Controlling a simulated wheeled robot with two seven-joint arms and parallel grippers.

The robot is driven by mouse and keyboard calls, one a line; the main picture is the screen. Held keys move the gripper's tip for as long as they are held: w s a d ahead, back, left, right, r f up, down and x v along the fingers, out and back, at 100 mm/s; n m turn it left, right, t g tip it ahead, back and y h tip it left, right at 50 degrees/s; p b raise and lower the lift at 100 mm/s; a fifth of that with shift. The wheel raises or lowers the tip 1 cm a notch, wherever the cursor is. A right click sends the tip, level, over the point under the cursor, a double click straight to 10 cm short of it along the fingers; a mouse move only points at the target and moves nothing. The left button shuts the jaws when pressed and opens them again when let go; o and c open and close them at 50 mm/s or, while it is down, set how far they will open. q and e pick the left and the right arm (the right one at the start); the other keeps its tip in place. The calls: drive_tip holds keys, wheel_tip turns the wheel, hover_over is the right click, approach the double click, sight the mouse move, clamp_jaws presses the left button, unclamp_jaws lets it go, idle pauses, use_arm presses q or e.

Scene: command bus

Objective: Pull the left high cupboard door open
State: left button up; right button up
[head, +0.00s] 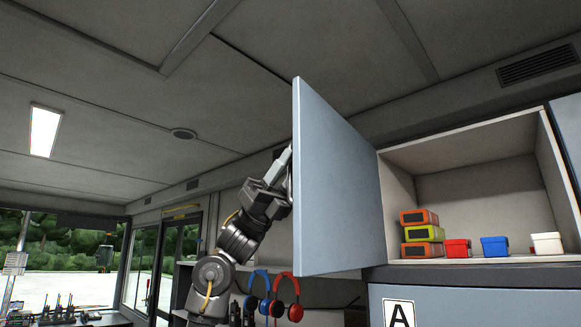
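The left high cupboard door (333,190) is a grey-blue panel that stands swung open, hinged at the left side of the cupboard (480,190). The cupboard's inside shows. My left gripper (286,168) is at the door's outer face, on the left side near its free edge. Its fingertips are partly hidden behind the door edge, and a handle there is hard to make out. I cannot tell whether the fingers are shut on it. My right gripper is not in view.
In the cupboard are stacked orange and green boxes (421,234), a red box (457,248), a blue box (494,246) and a white box (546,243). Blue and red headphones (284,297) hang below the door. Another door (568,130) is at the right edge.

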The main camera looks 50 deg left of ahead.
use_arm(q)
drive_tip(key=b+v, duration=0.5)
drive_tip(key=v, duration=0.6)
idle(0.6)
